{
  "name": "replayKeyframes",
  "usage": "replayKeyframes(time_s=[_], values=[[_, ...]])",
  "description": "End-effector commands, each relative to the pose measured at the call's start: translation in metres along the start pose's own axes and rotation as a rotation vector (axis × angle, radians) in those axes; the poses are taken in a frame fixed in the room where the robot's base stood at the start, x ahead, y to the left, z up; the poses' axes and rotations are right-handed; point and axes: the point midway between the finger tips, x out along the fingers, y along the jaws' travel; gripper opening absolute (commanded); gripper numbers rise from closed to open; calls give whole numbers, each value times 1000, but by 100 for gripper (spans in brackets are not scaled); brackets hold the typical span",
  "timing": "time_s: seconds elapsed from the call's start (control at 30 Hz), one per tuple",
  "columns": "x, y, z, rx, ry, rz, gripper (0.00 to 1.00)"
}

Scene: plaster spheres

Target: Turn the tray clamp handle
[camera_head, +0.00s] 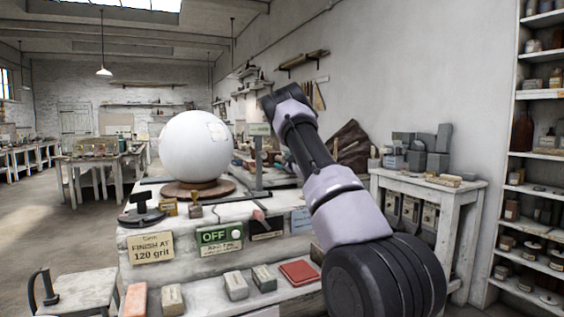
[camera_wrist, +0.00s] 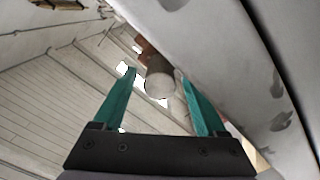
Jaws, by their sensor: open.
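A white plaster sphere (camera_head: 196,146) rests on a round brown base (camera_head: 197,188) on the workbench (camera_head: 185,236). A black clamp-like fitting (camera_head: 142,210) sits at the bench's front left corner. I cannot tell for certain which of these is the tray clamp handle. My arm rises from the lower right, and its fingers are not distinguishable in the head view. In the wrist view my gripper (camera_wrist: 160,85) is open, its teal fingers apart, with nothing visibly held.
Sanding blocks (camera_head: 236,286) and a red pad (camera_head: 298,272) lie on the lower front ledge. A side table (camera_head: 425,183) with grey blocks and a full shelf (camera_head: 540,180) stand right. The left floor is mostly open.

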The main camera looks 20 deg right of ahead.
Motion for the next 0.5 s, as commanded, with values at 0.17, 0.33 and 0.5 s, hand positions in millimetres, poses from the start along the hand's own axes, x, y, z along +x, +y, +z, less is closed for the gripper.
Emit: replayKeyframes(time_s=[0.17, 0.33, 0.5], values=[[13, 0, 0, -2, -1, 0, 74], [15, 0, 0, 0, 0, 0, 74], [14, 0, 0, 0, 0, 0, 55]])
